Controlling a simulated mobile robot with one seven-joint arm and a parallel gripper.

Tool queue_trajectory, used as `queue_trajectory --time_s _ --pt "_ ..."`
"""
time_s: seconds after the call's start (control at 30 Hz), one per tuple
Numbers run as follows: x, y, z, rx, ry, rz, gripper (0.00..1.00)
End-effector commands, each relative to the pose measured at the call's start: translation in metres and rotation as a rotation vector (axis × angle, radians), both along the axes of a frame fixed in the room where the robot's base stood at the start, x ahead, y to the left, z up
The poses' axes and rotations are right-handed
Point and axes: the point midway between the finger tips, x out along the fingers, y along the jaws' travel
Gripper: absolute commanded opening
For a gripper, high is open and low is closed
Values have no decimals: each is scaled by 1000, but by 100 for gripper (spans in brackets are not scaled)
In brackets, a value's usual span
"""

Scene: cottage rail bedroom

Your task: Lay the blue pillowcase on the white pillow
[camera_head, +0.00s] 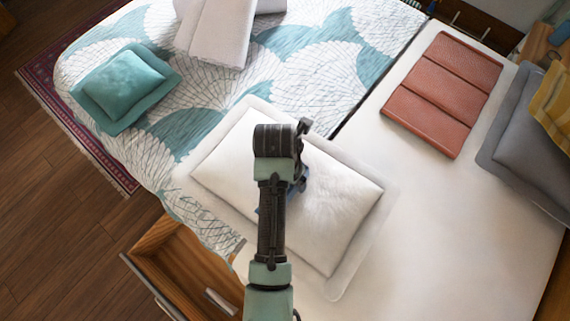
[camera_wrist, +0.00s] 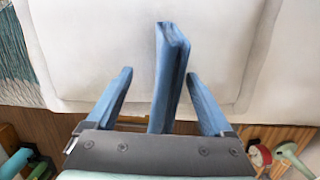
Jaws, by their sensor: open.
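The white pillow (camera_head: 325,205) lies on the bed near the middle of the head view, with a pale flanged border. It also fills the middle of the wrist view (camera_wrist: 120,50). My gripper (camera_wrist: 156,74) is over the pillow, its two blue fingers spread. A narrow blue folded piece, which looks like the blue pillowcase (camera_wrist: 172,65), stands between the fingers with a gap on each side. Its lower end is hidden by the gripper body, and I cannot tell whether it touches the pillow. In the head view my arm hides most of it.
A teal cushion (camera_head: 122,85), a folded pale blanket (camera_head: 215,30), a folded terracotta item (camera_head: 442,92) and a grey pillow (camera_head: 525,135) lie around. An open wooden drawer (camera_head: 180,255) is at the lower left. The white sheet (camera_head: 450,220) right of the pillow is clear.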

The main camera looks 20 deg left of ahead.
Motion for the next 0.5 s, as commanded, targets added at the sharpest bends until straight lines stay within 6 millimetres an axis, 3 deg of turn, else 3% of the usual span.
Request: queue_trajectory --time_s 0.2,0.5 --pt "-6 3 51 1 -5 0 86" --pt "-12 5 86 0 0 1 86"
